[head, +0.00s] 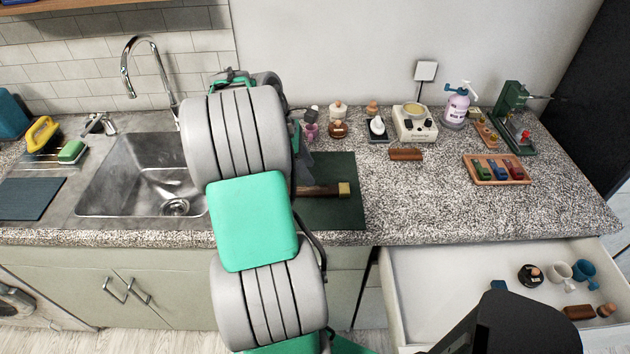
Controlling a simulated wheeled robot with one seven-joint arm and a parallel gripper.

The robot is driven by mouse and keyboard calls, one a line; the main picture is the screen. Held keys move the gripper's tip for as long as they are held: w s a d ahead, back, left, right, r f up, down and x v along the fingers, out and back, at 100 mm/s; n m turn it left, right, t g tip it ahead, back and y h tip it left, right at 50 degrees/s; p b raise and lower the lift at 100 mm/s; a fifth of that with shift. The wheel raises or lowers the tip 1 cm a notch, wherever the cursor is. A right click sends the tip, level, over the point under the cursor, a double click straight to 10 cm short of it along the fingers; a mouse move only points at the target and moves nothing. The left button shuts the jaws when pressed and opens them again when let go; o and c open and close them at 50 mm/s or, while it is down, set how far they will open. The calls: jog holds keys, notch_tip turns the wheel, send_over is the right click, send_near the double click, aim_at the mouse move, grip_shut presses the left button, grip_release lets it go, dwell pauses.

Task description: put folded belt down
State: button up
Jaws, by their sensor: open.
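A dark brown strip with a brass-coloured end (326,190), which looks like the folded belt, lies on the dark green mat (345,218) in the middle of the counter. Its left part is hidden behind my arm. My gripper (304,163) shows only as a dark sliver to the right of my forearm, just above the belt's left part. It is open; most of it is hidden, and I cannot tell whether its fingers touch the belt.
The sink (140,175) is left of my arm. A brown block (405,154), a tray of coloured pieces (497,169) and a green press (513,118) stand to the right. An open drawer (440,262) holds mugs. The right front counter is clear.

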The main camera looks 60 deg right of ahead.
jog(key=w+a+r+t+h+p, duration=0.1)
jog(key=w+a+r+t, duration=0.1)
jog(key=w+a+r, duration=0.55)
jog(key=w+a+r+m+t, duration=0.1)
jog(key=w+a+t, duration=0.15)
jog(key=a, duration=0.45)
jog(key=w+a+m+t, duration=0.1)
jog(key=w+a, duration=0.3)
jog(key=a, duration=0.3)
jog(key=s+a+f+m+t+y, duration=0.1)
jog(key=a, duration=0.9)
jog(key=s+a+m+t+y, duration=0.1)
jog(key=s+a+m+y, duration=0.1)
jog(key=a, duration=0.9)
jog(key=shift+f, duration=0.4)
jog(key=shift+s+t, duration=0.1)
jog(key=shift+t, duration=0.15)
